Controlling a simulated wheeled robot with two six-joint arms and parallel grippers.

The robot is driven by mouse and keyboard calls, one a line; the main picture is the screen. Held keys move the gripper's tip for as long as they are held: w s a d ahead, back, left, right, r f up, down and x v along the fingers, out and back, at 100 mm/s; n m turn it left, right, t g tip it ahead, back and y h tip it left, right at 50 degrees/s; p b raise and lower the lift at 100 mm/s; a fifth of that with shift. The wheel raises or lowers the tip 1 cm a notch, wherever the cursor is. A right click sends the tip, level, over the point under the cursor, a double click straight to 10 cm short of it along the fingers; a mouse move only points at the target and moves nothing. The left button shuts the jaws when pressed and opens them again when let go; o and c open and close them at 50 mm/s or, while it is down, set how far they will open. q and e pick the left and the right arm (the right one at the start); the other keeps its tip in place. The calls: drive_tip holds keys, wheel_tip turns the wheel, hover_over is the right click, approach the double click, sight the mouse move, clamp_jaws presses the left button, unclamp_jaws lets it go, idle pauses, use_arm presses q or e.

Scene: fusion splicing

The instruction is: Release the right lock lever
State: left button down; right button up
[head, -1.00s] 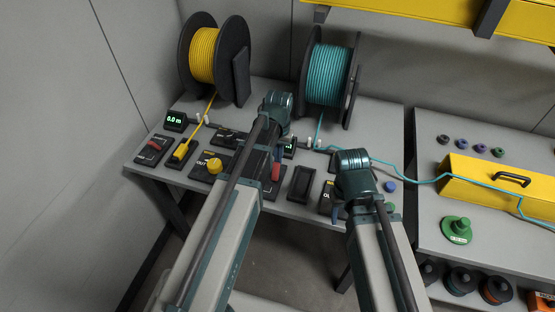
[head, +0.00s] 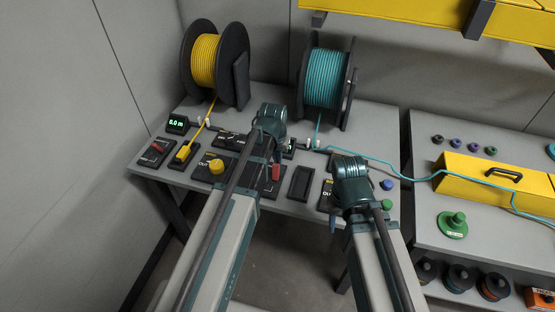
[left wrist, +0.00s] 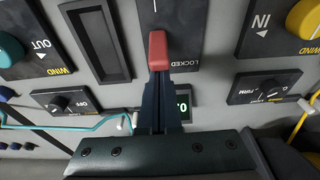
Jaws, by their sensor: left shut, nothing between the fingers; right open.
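The right lock lever (head: 276,172) is a red handle on a dark plate in the middle of the console. In the left wrist view the red lever (left wrist: 158,48) stands over a plate lettered LOCKED. My left gripper (head: 279,157) is shut and empty. In the left wrist view the left gripper's dark fingertips (left wrist: 159,76) are right at the lever's near end; whether they touch it I cannot tell. My right gripper (head: 333,224) is open, at the console's front edge to the right; its fingers are mostly hidden behind its own wrist.
A second red lever (head: 157,147) sits at the console's left end. A yellow knob (head: 216,166) and an empty dark recess (head: 302,183) flank the lever. A yellow spool (head: 205,61) and a teal spool (head: 325,78) stand behind. A teal fibre (head: 375,161) runs right.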

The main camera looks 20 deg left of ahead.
use_arm(q)
drive_tip(key=shift+s+t, duration=0.6)
drive_tip(key=shift+s, duration=0.1)
drive_tip(key=shift+s+r+t, duration=0.25)
drive_tip(key=shift+s+t, duration=0.15)
drive_tip(key=shift+w, duration=0.1)
drive_tip(key=shift+r+p, duration=0.6)
drive_tip(key=shift+r, duration=0.25)
